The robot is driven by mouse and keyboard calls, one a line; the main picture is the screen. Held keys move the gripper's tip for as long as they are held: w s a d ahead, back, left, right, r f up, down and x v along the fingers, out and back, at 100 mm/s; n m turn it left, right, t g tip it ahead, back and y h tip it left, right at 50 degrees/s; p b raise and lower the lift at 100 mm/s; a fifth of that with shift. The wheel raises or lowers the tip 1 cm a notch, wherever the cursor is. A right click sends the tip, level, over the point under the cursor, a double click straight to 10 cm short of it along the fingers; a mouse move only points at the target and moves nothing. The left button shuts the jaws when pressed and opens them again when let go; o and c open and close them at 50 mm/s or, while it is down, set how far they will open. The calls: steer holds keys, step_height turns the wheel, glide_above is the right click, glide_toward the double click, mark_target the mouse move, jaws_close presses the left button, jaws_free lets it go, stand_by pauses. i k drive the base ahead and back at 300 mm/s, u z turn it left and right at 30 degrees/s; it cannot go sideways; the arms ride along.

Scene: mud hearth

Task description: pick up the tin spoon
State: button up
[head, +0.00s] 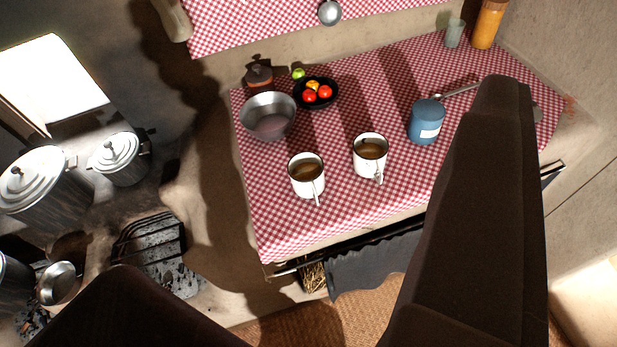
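A silver-grey spoon (459,91) lies on the red-and-white checked cloth in the head view, just behind a blue canister (426,122) with a white label. Its rounded end is beside the canister's top, and its handle runs right toward my dark finger, which may hide its far end. My gripper (315,178) shows as two dark brown fingers, one large at the right and one low at the left. They are wide apart with nothing between them. The right finger covers part of the cloth and the counter edge.
Two white mugs of brown drink (307,176) (370,156), a metal bowl (268,117) and a black fruit bowl (334,93) stand on the checked cloth (275,220). An orange jar (487,24) and a glass (454,33) stand at the back right. Lidded pots (119,158) are at left.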

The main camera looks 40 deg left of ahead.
mark_target(476, 84)
steer(key=z, duration=1.35)
steer(key=i, duration=2.15)
steer(key=u, duration=1.65)
steer(key=i, duration=0.15)
steer(key=z, duration=0.1)
